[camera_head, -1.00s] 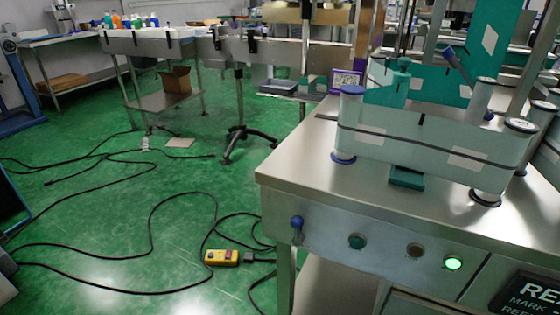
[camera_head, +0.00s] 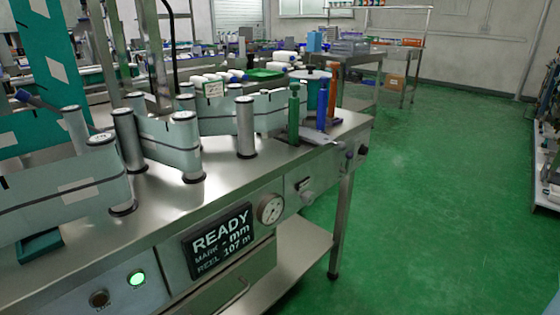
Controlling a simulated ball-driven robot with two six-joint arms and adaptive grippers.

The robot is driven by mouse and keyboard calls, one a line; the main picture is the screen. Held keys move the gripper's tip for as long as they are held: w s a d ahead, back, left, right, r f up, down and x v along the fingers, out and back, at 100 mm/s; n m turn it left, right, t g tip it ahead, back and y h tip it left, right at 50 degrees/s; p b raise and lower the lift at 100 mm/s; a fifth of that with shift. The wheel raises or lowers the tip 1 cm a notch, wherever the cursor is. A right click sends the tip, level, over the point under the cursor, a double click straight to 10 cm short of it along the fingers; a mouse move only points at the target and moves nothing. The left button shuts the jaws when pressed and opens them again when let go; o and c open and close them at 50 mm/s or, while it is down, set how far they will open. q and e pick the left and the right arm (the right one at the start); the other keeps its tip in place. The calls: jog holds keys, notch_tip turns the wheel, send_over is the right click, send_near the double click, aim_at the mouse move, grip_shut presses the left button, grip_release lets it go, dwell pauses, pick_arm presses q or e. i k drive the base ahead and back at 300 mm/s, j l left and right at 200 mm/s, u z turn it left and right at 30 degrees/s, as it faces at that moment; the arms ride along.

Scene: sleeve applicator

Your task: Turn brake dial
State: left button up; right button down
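A round white-faced dial (camera_head: 270,208) sits on the front panel of the steel machine (camera_head: 330,145), right of the dark READY display (camera_head: 220,240). A small grey knob (camera_head: 306,197) sits further right on the same panel, below a small plate. I cannot tell for certain which of them is the brake dial; their markings are too small to read. Neither of my grippers is in view.
A lit green button (camera_head: 136,278) and a dark button (camera_head: 99,298) sit left of the display. Metal rollers (camera_head: 245,128) and green and blue posts (camera_head: 294,112) stand on the machine top. The green floor (camera_head: 440,200) is clear to the right.

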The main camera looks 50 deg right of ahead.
aim_at(363, 149)
jog(key=z, duration=1.85)
